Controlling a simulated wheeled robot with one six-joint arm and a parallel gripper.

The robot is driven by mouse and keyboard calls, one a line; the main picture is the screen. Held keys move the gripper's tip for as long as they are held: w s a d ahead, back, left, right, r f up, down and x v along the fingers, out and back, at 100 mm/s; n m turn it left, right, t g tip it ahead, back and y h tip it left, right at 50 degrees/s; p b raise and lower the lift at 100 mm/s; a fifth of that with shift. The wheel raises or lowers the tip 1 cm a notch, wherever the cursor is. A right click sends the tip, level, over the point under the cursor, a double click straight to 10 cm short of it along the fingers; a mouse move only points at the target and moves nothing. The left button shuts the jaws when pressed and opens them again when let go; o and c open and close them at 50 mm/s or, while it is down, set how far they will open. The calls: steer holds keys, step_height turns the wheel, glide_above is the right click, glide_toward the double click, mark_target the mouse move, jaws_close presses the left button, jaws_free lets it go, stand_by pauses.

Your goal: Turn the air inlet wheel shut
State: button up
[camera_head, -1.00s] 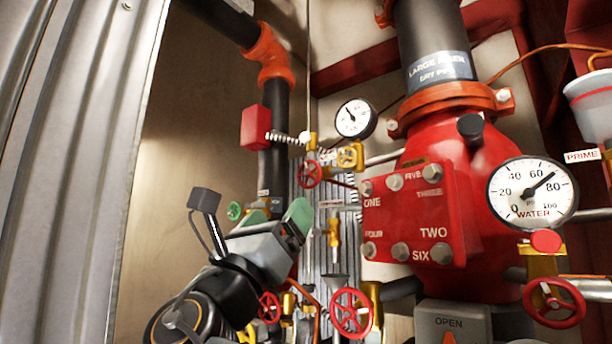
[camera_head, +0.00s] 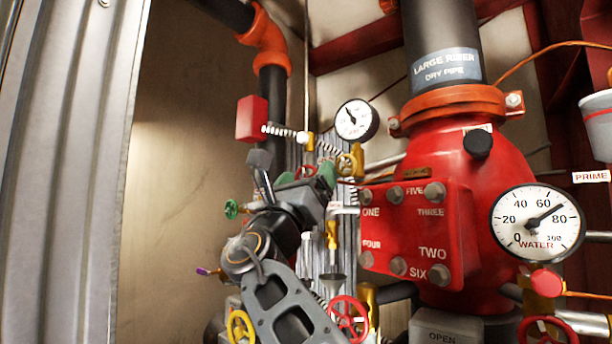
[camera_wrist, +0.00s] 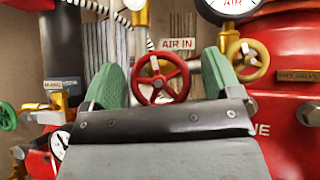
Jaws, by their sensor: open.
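The air inlet wheel is a small red spoked handwheel (camera_wrist: 160,82) in the wrist view, just in front of a white "AIR IN" label (camera_wrist: 177,43). My gripper (camera_head: 306,178) is open, with one green finger pad on each side of the wheel in the wrist view. I cannot tell whether either pad touches the rim or how far the fingers reach past it. In the head view the wheel is mostly hidden behind my gripper.
A yellow handwheel (camera_wrist: 250,60) sits close to the right finger. The red valve body's cover plate (camera_head: 413,235) stands right of my gripper, and a pressure gauge (camera_head: 356,120) is above. A green handwheel (camera_head: 232,209) is at left. The beige wall (camera_head: 185,130) side is clear.

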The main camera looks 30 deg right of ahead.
steer(key=c, duration=0.9)
steer(key=shift+m+g, duration=0.5)
steer(key=shift+m, duration=0.1)
steer(key=m+g+h, duration=0.2)
steer(key=m+g, duration=0.2)
steer(key=shift+m+b, duration=0.35)
steer(key=shift+m, duration=0.05)
steer(key=m+g+h, duration=0.1)
steer(key=m+g, duration=0.5)
steer(key=m+g+y, duration=0.1)
steer(key=m+g, duration=0.2)
steer(key=m, duration=0.1)
steer(key=m+g+y, duration=0.1)
steer(key=m+g, duration=0.3)
steer(key=m, duration=0.1)
steer(key=shift+g+y+p, duration=0.3)
steer(key=shift+p, duration=0.05)
steer(key=shift+m+y, duration=0.3)
steer(key=shift+m, duration=0.3)
